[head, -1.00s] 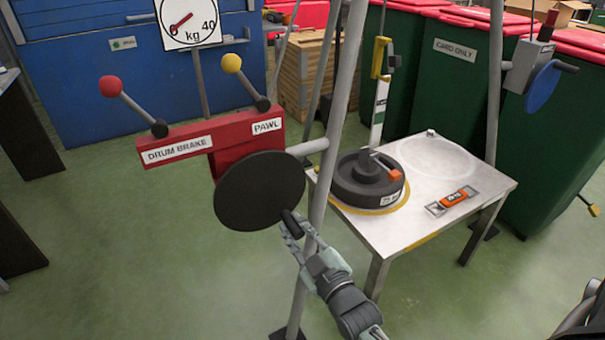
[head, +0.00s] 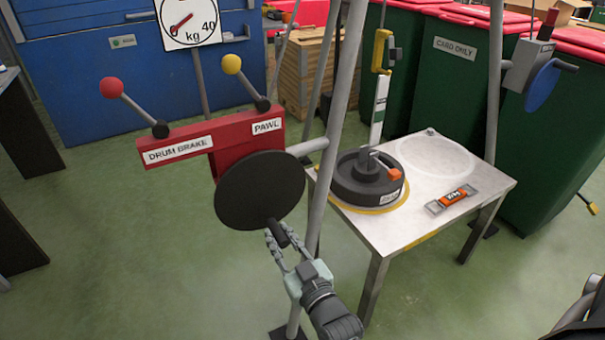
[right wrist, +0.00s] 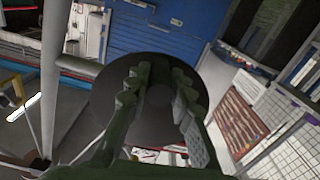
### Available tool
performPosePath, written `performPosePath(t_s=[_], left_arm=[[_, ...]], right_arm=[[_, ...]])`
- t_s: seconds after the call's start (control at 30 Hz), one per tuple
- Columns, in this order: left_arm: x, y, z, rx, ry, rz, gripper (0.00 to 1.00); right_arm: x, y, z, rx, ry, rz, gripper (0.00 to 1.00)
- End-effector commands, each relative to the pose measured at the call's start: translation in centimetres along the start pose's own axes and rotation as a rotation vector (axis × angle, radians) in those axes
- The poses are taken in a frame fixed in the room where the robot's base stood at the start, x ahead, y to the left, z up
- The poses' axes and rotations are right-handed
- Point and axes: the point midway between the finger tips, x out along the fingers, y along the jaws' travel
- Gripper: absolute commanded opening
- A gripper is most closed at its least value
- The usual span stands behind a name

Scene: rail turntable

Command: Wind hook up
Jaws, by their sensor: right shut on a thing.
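The red winch (head: 222,135) carries labels DRUM BRAKE and PAWL. Its black crank disc (head: 258,190) faces me, with a short dark handle (head: 277,231) at its lower edge. My right gripper (head: 284,238) is shut on this handle, below the disc. In the right wrist view the fingers (right wrist: 159,95) stand on both sides of the handle, with the disc (right wrist: 110,115) behind. A yellow hook-like piece (head: 381,50) hangs above the table with a white, green-marked strip (head: 380,105) near it. Below is a black round weight (head: 366,185). My left gripper is not in view.
A red-knobbed lever (head: 112,89) and a yellow-knobbed lever (head: 233,65) rise from the winch. Grey posts (head: 335,120) stand close to my right gripper. The metal table (head: 440,205) bears an orange level-like tool (head: 452,199). A kg dial (head: 190,22) stands behind.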

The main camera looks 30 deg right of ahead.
Motion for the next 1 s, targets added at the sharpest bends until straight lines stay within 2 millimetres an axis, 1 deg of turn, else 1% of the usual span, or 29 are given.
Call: performPosePath(t_s=[0.03,0.2,0.63,1.0], left_arm=[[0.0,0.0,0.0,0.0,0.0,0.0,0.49],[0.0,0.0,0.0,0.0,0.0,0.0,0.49],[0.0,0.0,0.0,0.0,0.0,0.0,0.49],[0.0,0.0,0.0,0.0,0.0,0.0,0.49]], right_arm=[[-0.1,-0.8,0.4,0.042,-0.01,-0.007,0.0],[-0.1,-1.6,0.3,0.139,-0.008,-0.007,0.0],[-0.1,-2.0,0.2,0.178,-0.008,-0.007,0.0],[-0.1,-4.2,-0.6,0.437,-0.007,-0.006,0.0]])
